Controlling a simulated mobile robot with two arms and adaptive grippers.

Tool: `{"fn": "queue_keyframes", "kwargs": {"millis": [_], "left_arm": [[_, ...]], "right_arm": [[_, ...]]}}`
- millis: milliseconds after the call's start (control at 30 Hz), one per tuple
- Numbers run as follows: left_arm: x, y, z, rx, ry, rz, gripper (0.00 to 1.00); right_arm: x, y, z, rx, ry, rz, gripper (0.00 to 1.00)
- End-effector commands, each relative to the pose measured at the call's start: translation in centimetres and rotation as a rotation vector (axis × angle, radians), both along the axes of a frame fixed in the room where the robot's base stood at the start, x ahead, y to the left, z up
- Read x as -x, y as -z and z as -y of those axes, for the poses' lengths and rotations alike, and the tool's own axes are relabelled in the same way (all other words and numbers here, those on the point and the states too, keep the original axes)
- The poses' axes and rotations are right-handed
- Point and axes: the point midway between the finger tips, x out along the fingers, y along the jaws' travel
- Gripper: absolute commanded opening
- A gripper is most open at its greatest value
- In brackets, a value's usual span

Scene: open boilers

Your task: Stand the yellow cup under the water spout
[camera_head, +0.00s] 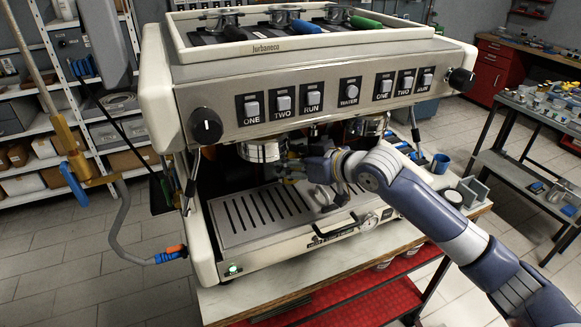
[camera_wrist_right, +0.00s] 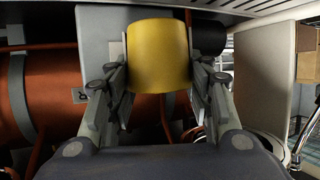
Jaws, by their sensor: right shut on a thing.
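The yellow cup (camera_wrist_right: 158,50) is between the two fingers of my right gripper (camera_wrist_right: 160,80) in the right wrist view, and the gripper is shut on it. In the head view my right gripper (camera_head: 292,170) reaches in from the right, under the front panel of the coffee machine and above its drip tray (camera_head: 238,222). The cup is hard to make out there. The water spout is not clear in either view; the WATER button (camera_head: 349,91) sits on the panel above, right of the gripper. My left gripper is not in view.
The coffee machine (camera_head: 160,90) stands on a counter (camera_head: 225,300). A group head (camera_head: 262,151) hangs close to the left of the gripper. A blue cup (camera_head: 441,163) stands right of the machine. The left of the drip tray is clear.

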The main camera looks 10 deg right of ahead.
Motion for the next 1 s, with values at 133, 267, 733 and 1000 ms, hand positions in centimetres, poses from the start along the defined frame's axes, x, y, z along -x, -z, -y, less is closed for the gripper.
{"fn": "queue_keyframes", "kwargs": {"millis": [133,267,733,1000], "left_arm": [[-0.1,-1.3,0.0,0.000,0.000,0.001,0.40],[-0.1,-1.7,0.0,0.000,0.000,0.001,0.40],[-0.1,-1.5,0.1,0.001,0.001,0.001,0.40],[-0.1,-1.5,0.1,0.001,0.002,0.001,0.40]], "right_arm": [[0.1,2.0,0.0,0.000,0.001,-0.009,0.20],[0.1,3.2,0.0,0.001,-0.001,-0.003,0.20],[0.1,3.6,0.0,0.000,-0.001,-0.002,0.67],[0.1,3.6,0.0,-0.001,0.000,-0.003,0.67]]}}
